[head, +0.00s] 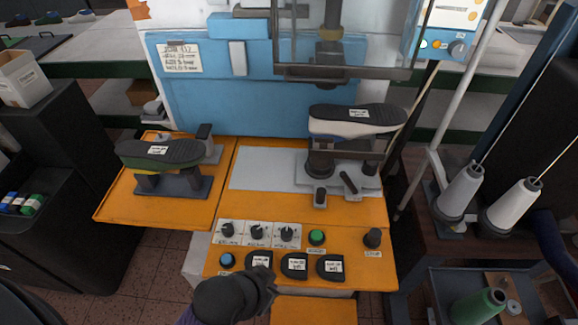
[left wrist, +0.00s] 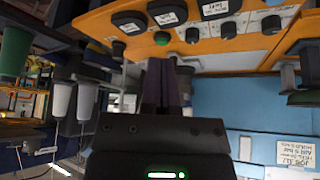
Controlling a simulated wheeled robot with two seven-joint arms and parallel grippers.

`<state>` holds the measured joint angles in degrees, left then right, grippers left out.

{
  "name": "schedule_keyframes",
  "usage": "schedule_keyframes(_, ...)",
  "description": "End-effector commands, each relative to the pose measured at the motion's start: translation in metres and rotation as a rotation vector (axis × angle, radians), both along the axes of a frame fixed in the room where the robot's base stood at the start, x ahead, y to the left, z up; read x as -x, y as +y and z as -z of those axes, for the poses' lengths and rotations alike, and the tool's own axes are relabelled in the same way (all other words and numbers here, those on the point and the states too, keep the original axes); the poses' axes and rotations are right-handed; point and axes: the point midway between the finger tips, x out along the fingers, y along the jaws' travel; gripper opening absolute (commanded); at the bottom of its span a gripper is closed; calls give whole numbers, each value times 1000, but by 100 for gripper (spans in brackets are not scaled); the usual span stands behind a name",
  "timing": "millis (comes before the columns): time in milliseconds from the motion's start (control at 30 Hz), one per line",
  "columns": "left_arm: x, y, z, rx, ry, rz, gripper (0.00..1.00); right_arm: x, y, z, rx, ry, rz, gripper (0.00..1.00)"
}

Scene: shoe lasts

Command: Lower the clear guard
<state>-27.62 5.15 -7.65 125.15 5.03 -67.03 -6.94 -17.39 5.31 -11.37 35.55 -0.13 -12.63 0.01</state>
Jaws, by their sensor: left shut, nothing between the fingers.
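The clear guard (head: 345,73) is a see-through panel with a dark frame. It is raised at the top of the head view, its lower bar above the shoe last (head: 355,120) with a black sole on the right-hand fixture. My left gripper (head: 268,279) is over the front edge of the orange control panel (head: 350,262), close to the black labelled buttons, well below the guard. Its dark fingers (left wrist: 163,85) are shut and empty in the left wrist view. Whether it touches a button cannot be told. My right gripper is not in view.
A second shoe last (head: 160,152) sits on the left orange shelf (head: 118,205). Knobs, a green button (head: 317,237) and a black stop knob (head: 373,237) stand on the panel. Thread cones (head: 460,190) stand at the right.

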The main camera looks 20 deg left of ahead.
Motion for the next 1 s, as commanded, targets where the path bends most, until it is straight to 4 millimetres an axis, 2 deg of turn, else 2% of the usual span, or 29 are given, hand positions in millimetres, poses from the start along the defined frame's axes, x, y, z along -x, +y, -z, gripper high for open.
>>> schedule_keyframes(33,-20,-10,-35,37,-115,33,0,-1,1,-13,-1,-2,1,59)
schedule_keyframes(100,-53,-25,-72,91,-328,87,0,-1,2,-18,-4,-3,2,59)
schedule_keyframes(267,-115,-41,-142,157,-799,104,0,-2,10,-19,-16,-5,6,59)
schedule_keyframes(367,-143,-36,-186,157,-1090,23,0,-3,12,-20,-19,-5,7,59)
schedule_keyframes(500,-164,-8,-234,86,-1425,-208,0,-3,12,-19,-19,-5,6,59)
schedule_keyframes(600,-166,11,-250,23,-1547,-367,0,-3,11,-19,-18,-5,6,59)
schedule_keyframes(767,-171,23,-259,-16,-1592,-447,0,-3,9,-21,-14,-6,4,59)
schedule_keyframes(1000,-210,34,-285,-15,-1594,-444,0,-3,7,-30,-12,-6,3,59)
